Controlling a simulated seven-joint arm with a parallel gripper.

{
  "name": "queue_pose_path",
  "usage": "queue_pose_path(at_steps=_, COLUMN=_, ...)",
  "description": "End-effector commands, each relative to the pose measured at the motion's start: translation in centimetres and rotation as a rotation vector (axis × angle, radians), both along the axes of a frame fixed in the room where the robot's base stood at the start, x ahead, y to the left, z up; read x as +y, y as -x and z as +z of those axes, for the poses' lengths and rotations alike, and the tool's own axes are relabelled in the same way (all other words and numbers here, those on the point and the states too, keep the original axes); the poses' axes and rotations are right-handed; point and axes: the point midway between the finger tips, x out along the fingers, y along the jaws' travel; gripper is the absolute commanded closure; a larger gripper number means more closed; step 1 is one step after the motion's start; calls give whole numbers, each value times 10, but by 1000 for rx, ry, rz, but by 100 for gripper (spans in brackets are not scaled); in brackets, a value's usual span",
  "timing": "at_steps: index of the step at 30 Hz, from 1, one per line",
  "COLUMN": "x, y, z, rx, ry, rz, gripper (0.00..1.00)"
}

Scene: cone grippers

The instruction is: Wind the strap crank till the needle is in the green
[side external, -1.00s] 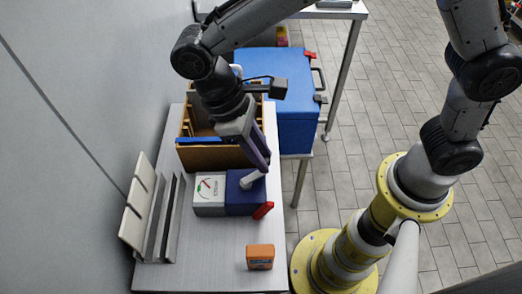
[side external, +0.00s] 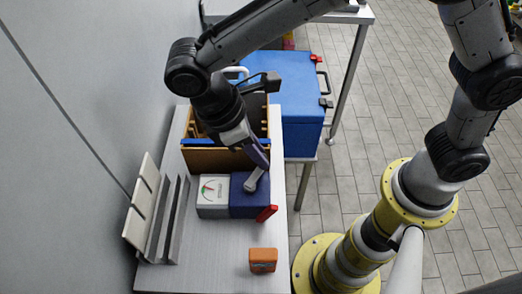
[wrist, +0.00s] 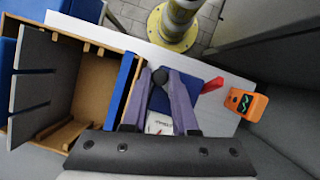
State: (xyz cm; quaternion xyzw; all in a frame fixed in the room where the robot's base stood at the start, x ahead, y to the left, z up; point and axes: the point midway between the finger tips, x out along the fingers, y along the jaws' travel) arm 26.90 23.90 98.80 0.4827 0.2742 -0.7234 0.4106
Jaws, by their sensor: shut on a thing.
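The strap winder is a dark blue box (side external: 243,206) on the light table, with a pale grey crank (side external: 253,181) on top. A white gauge box (side external: 213,197) adjoins its left side, with a round dial (side external: 211,188) showing a green mark and a thin needle. The needle's exact place is too small to read. My gripper (side external: 259,168) is shut on the crank's handle end, above the blue box's back part. In the wrist view, the purple fingers stand either side of the dark round knob (wrist: 160,76); the gauge (wrist: 158,123) is partly hidden between them.
A red lever (side external: 266,213) sits at the blue box's front right corner. An orange device (side external: 262,260) stands near the front. A wooden divided box (side external: 215,159) is close behind. Grey upright slats (side external: 165,220) stand at left; the table's front middle is clear.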

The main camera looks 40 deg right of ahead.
Motion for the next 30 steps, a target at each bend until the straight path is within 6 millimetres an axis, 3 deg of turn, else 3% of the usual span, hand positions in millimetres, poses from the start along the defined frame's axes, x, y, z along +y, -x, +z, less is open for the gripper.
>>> queue_pose_path(at_steps=20, x=2, y=-3, z=1, rx=-2, ry=-2, rz=82, gripper=100)
queue_pose_path(at_steps=21, x=2, y=-3, z=1, rx=-2, ry=-2, rz=82, gripper=70)
queue_pose_path(at_steps=24, x=2, y=-3, z=1, rx=-3, ry=-2, rz=81, gripper=52)
queue_pose_path(at_steps=26, x=2, y=-3, z=1, rx=-3, ry=-2, rz=81, gripper=44)
queue_pose_path(at_steps=30, x=1, y=-4, z=0, rx=-4, ry=0, rz=81, gripper=44)
